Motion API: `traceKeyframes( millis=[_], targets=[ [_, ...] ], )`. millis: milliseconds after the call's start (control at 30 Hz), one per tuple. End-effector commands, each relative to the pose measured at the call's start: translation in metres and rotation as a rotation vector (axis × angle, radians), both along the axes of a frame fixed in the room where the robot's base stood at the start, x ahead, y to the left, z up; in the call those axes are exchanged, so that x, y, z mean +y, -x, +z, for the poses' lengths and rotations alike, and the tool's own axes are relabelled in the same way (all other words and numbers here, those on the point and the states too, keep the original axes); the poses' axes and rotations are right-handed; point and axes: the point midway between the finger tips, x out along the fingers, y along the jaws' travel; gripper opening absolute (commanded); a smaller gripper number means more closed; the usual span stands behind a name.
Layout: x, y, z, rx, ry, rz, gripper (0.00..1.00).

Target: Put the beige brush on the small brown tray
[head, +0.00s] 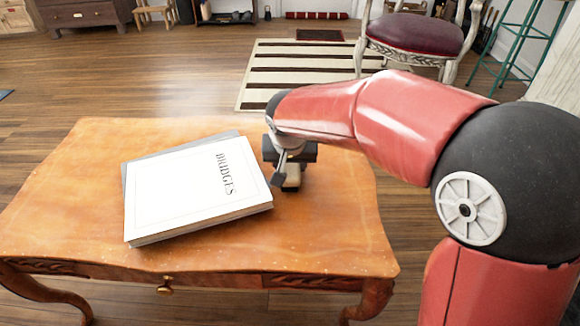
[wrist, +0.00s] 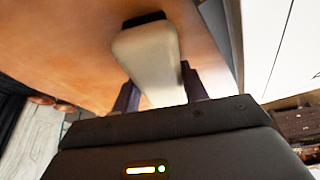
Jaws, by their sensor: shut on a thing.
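The beige brush (wrist: 147,58) is between the two dark fingers of my gripper (wrist: 161,85) in the wrist view, with a dark strip at its far end. My gripper is shut on it. In the head view my gripper (head: 288,168) is over the right part of the wooden table, just right of the book, and the pale brush (head: 292,178) shows below it. I cannot tell whether the brush touches the table top. I do not make out the small brown tray in either view.
The orange-brown wooden table (head: 330,235) carries a large white book (head: 190,190) marked BRIDGES, lying on a grey one. The table's front and right surface is clear. A chair (head: 415,35) and a striped rug (head: 290,65) are behind the table.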

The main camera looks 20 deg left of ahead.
Motion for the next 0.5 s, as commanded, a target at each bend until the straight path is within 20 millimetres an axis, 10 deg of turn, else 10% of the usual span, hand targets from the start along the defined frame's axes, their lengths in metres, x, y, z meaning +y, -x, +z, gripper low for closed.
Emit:
traceKeyframes(
  millis=[500],
  targets=[
    [0.0,0.0,0.012,-0.002,-0.002,-0.001,0.15]
  ],
)
